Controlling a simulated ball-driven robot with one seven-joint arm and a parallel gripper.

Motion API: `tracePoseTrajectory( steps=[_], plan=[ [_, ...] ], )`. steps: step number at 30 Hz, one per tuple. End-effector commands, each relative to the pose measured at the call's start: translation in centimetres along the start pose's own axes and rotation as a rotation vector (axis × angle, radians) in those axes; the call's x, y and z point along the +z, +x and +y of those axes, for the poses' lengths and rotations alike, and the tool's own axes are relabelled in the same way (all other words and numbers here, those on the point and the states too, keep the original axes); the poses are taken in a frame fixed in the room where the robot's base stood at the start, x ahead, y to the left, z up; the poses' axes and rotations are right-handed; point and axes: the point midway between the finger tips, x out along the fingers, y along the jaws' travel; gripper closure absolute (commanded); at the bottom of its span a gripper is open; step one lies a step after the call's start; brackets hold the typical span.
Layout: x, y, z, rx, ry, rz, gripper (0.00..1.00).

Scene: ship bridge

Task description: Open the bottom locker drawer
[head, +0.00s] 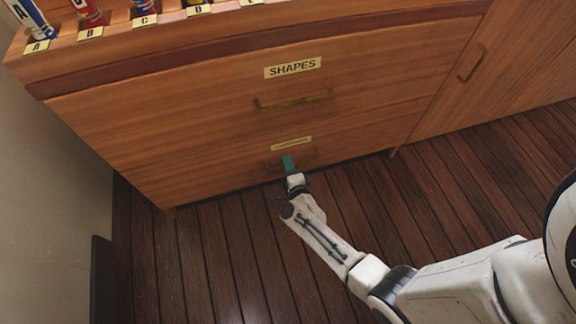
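The wooden locker fills the upper middle of the head view. Its bottom drawer (220,172) sits flush with the locker front and looks shut. A brass handle (310,158) and a small yellow label (291,143) are on this drawer; the label is too small to read. My gripper (288,163) is at the handle, its teal fingers over the handle's middle and hiding part of it. I cannot tell whether the fingers are open or shut on the handle.
The upper drawer (180,118) is labelled SHAPES and has a brass handle (293,101). A cupboard door (500,65) is at right. The plank floor (240,240) before the locker is clear. A wall (50,170) stands at left.

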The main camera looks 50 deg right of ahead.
Motion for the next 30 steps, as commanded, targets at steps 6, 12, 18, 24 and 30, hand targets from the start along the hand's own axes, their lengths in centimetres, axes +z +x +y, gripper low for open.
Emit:
tracePoseTrajectory(
  steps=[6,12,18,24,30],
  plan=[
    [0.0,0.0,0.0,0.000,0.000,0.000,0.95],
    [0.0,0.0,0.0,0.000,0.000,0.000,1.00],
    [0.0,0.0,0.0,0.000,0.000,0.000,1.00],
    [0.0,-0.2,0.1,0.001,0.000,0.000,1.00],
    [0.0,-1.5,0.4,0.003,0.000,0.000,1.00]
  ],
)
